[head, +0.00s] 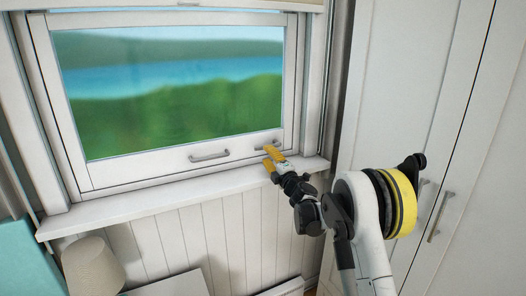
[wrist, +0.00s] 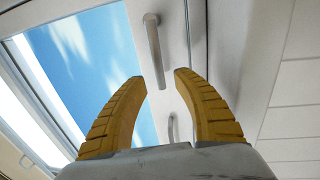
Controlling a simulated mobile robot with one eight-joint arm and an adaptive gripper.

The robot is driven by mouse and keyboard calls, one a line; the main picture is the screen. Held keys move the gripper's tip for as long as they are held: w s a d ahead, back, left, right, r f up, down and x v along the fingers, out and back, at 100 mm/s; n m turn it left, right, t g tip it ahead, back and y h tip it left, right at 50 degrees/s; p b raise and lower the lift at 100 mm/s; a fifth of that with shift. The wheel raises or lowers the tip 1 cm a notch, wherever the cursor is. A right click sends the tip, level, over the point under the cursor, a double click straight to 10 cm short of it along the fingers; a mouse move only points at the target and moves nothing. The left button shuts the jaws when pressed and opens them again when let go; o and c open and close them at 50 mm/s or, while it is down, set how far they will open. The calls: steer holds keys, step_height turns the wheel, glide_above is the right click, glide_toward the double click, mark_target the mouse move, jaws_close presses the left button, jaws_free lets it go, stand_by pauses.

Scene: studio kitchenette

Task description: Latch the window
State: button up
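The window (head: 95,165) has a white frame and looks shut in the head view. A small grey latch lever (head: 262,147) sits at the lower right of its frame. In the wrist view I take the grey bar (wrist: 156,50) to be this lever; its lower end appears between my fingertips. My gripper (head: 269,157) is at the latch, its yellow fingers spread and holding nothing. It is also open in the wrist view (wrist: 160,77). I cannot tell whether a finger touches the lever.
A pull handle (head: 209,156) is on the lower frame, left of the latch; a handle also shows in the wrist view (wrist: 172,128). The sill (head: 150,201) juts out below. A tall white cabinet (head: 400,90) stands at right, a lamp shade (head: 91,266) at lower left.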

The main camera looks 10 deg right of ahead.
steer(key=v, duration=0.7)
steer(key=s+d+r+m+h, duration=0.6)
steer(key=r+m, duration=0.2)
steer(key=r, duration=0.3)
steer(key=s+d+r+m+g+h, duration=0.1)
steer(key=s+d+m+g+h, duration=0.2)
steer(key=s+m, duration=0.65)
steer(key=s+a+f+m+g+y, duration=0.1)
steer(key=s+a+f+g, duration=0.1)
steer(key=s, duration=0.9)
steer(key=s+a+f+m+g+y, duration=0.1)
steer(key=s+a+f+m+g, duration=0.1)
steer(key=s+f, duration=0.5)
steer(key=s+a+f+m+g+y, duration=0.1)
steer(key=s+a+f+g, duration=0.2)
steer(key=s, duration=1.3)
step_height(320, 180, down, 2)
steer(key=shift+f+g, duration=0.25)
steer(key=shift+g, duration=0.55)
